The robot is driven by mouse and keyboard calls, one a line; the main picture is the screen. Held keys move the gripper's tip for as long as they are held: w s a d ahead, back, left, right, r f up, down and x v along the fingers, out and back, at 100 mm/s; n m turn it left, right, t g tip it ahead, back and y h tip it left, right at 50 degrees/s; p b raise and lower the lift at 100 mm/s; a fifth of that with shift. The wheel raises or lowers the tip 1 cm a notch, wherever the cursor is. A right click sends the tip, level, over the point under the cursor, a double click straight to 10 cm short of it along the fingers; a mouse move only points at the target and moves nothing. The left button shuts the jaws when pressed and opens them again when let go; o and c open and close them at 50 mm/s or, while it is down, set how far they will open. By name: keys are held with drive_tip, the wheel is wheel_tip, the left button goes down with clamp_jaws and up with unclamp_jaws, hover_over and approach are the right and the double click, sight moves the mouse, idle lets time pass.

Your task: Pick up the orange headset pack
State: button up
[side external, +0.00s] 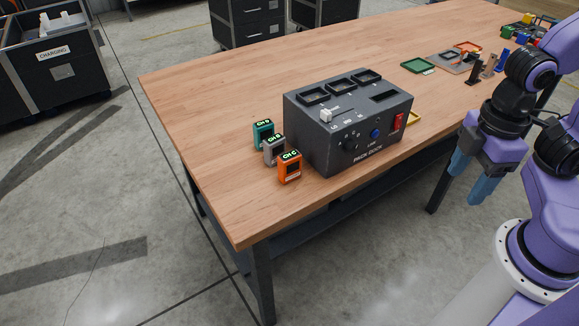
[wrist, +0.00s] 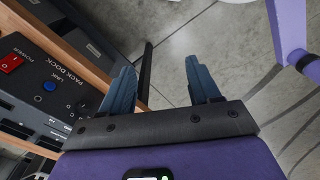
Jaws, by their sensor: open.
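The orange headset pack (side external: 290,167) stands upright on the wooden table, at the near left corner of the dark pack dock (side external: 335,145). Its label reads CH C. A grey pack (side external: 273,150) and a teal pack (side external: 263,133) stand in a row behind it. My gripper (side external: 467,180) is open and empty, off the table's front edge and well to the right of the packs. In the wrist view my gripper (wrist: 160,85) points at bare floor, with the pack dock (wrist: 40,85) at the left. The orange pack does not show in the wrist view.
The dock has empty slots on top, a knob, a blue button and a red switch (side external: 398,121). A green tray (side external: 418,66) and several small parts lie farther back on the table (side external: 205,100). The table is clear left of the packs. A charging cart (side external: 55,60) stands behind left.

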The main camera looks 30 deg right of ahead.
drive_tip(key=w+a+r+m, duration=0.2)
drive_tip(key=w+a+m, duration=0.5)
drive_tip(key=w+m, duration=0.25)
drive_tip(key=m, duration=2.1)
hover_over(289, 155)
drive_tip(key=f, duration=1.1)
drive_tip(key=shift+s+f, duration=0.25)
drive_tip(key=shift+f, duration=0.1)
drive_tip(key=shift+w+f, duration=0.2)
drive_tip(key=shift+f, duration=2.8)
clamp_jaws()
